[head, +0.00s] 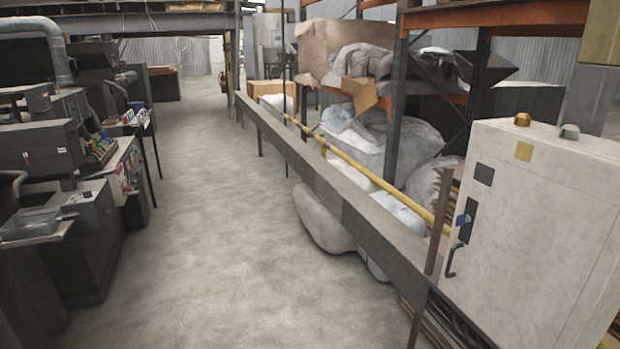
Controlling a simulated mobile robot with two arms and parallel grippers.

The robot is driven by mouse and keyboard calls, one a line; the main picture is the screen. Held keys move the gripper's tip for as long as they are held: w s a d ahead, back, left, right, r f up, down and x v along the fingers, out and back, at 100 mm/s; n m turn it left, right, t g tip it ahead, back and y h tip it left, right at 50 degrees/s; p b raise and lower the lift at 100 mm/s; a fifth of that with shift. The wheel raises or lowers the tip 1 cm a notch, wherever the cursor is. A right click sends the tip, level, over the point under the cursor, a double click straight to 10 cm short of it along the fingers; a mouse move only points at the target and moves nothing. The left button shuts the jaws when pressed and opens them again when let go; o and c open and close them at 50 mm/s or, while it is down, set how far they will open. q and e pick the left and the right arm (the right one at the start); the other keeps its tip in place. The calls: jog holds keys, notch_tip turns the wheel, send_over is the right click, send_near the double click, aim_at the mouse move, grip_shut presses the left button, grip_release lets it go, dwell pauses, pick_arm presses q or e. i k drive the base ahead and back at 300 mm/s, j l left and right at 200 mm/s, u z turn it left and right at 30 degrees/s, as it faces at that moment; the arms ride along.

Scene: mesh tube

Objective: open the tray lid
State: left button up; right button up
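A shallow grey tray-like box (32,222) sits at the left edge of the view, on a ledge at the front of a dark machine. Its top looks flat and grey. I cannot tell whether this top is a separate lid, or whether it is open or shut. Neither of my grippers is in view.
Dark machines (95,225) line the left side. A long metal rail (320,185) runs along the right, with wrapped sacks (385,140) on racks behind it. A pale cabinet (540,230) stands at the near right. The concrete floor (205,230) between is clear.

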aim_at(331, 199)
jog(key=i+u, duration=0.3)
jog(key=i, duration=1.9)
